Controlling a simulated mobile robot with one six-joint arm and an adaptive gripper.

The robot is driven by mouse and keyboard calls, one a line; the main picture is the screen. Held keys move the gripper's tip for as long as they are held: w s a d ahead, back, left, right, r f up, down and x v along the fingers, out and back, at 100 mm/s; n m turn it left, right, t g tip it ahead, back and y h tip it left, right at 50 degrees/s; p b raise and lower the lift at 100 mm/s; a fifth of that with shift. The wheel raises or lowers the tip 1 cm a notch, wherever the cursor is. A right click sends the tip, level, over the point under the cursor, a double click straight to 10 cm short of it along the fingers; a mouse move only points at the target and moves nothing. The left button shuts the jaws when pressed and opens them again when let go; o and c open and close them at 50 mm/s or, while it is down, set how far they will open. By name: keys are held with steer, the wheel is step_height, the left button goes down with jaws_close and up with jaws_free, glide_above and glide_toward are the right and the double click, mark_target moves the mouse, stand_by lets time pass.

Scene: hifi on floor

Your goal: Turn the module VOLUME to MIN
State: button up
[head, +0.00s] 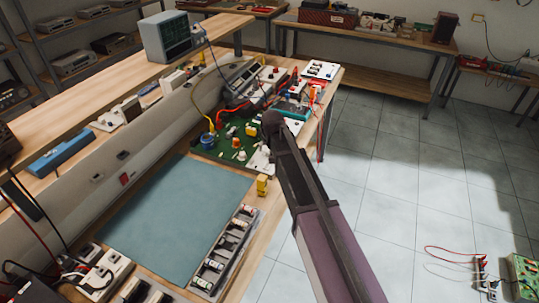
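No VOLUME label is legible, so I cannot tell which thing is the module. A green circuit board (232,141) with several coloured knobs and parts lies on the workbench, partly behind my arm. Another green unit (524,276) lies on the floor at the lower right, cut off by the picture edge. My arm reaches up from the bottom, and its dark far end (272,122) appears in front of the bench board's right side. Gripper fingers cannot be made out, nor whether they touch anything.
A blue-green mat (180,217) lies clear on the workbench. A tray of small cylinders (225,250) lines its front edge. A yellow block (262,185) stands near the board. An oscilloscope (168,38) stands behind. Red leads (455,251) trail across the floor at right; the tiles mid-right are clear.

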steer(key=shift+b+x, duration=0.7)
steer(key=shift+x, duration=0.4)
jaws_close()
